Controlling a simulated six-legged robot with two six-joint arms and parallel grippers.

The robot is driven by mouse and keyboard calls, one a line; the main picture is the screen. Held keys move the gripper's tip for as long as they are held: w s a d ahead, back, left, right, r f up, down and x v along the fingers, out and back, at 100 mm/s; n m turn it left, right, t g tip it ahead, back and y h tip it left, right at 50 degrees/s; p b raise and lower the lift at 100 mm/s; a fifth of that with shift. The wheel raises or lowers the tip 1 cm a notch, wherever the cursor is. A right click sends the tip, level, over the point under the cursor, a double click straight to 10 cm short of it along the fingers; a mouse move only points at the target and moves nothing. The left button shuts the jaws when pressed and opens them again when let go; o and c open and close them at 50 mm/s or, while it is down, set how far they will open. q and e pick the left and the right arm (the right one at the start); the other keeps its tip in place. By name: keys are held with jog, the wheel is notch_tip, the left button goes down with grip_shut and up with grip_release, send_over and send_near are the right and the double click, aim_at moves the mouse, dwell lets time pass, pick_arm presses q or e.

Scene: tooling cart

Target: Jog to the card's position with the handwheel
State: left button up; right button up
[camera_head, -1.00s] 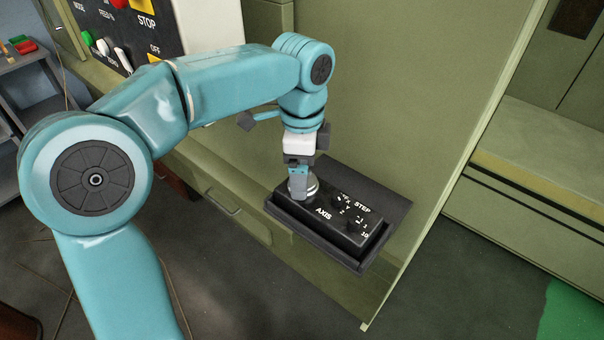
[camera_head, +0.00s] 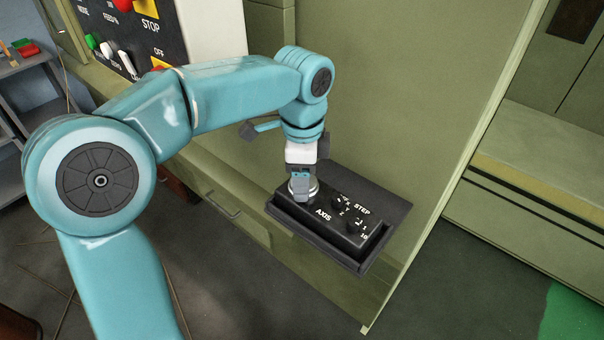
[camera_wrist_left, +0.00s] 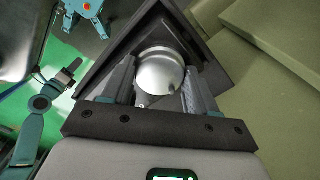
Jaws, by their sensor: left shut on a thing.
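The handwheel (camera_head: 314,187) is a silver disc at the left end of a black pendant (camera_head: 318,221). My left gripper (camera_head: 301,186) reaches down over it and is shut on it. In the left wrist view the domed silver handwheel (camera_wrist_left: 160,73) sits between both fingers. The pendant has an axis knob (camera_head: 339,200) and a step knob (camera_head: 354,225) with white lettering. Exact knob settings are too small to read. No position card is clearly visible. A teal arm, likely my right one, shows small in the left wrist view; its jaws are unclear.
The pendant rests on a dark tray (camera_head: 392,211) against the olive machine cabinet (camera_head: 420,110). A control panel (camera_head: 125,40) with coloured buttons is at upper left. A grey shelf cart (camera_head: 35,100) stands at far left. The floor right of the cabinet is open.

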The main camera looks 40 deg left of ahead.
pick_arm(q)
jog(key=shift+s+r+n, duration=0.1)
jog(key=shift+r+n, duration=0.05)
jog(key=shift+n, duration=0.45)
jog(key=shift+n+p, duration=0.3)
jog(key=shift+n, duration=2.2)
jog(key=shift+d, duration=0.1)
jog(key=shift+n, duration=0.3)
jog(key=o, duration=1.1)
jog(key=shift+c, duration=0.2)
